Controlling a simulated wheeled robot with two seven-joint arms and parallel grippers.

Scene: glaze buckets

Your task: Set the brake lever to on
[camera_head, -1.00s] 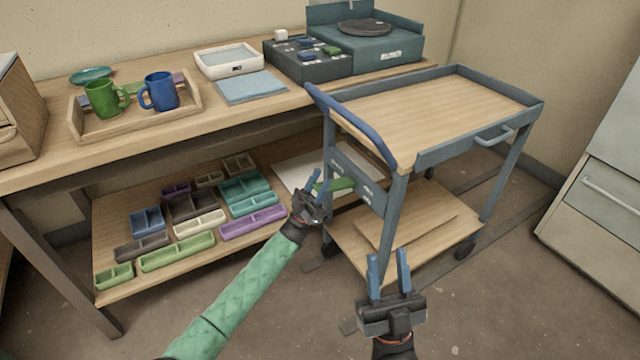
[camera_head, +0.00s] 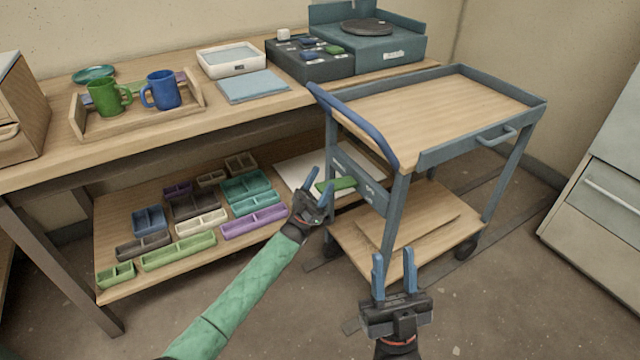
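The brake lever is a short green bar (camera_head: 342,184) on a blue-grey plate (camera_head: 372,198) on the near left side of the cart (camera_head: 470,140). It sticks out to the left, roughly level. Small pale marks show at both ends of the plate, too small to read. My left gripper (camera_head: 322,184) is open, with its blue fingers at the lever's left end. I cannot tell whether they touch it. My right gripper (camera_head: 394,262) is open and empty, in front of the cart's near leg.
The workbench (camera_head: 200,118) on the left holds a tray with two mugs, and its lower shelf (camera_head: 122,290) holds several small bins. A blue handle bar (camera_head: 350,125) runs above the lever. Cabinet drawers (camera_head: 600,190) stand at right. The floor at lower right is clear.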

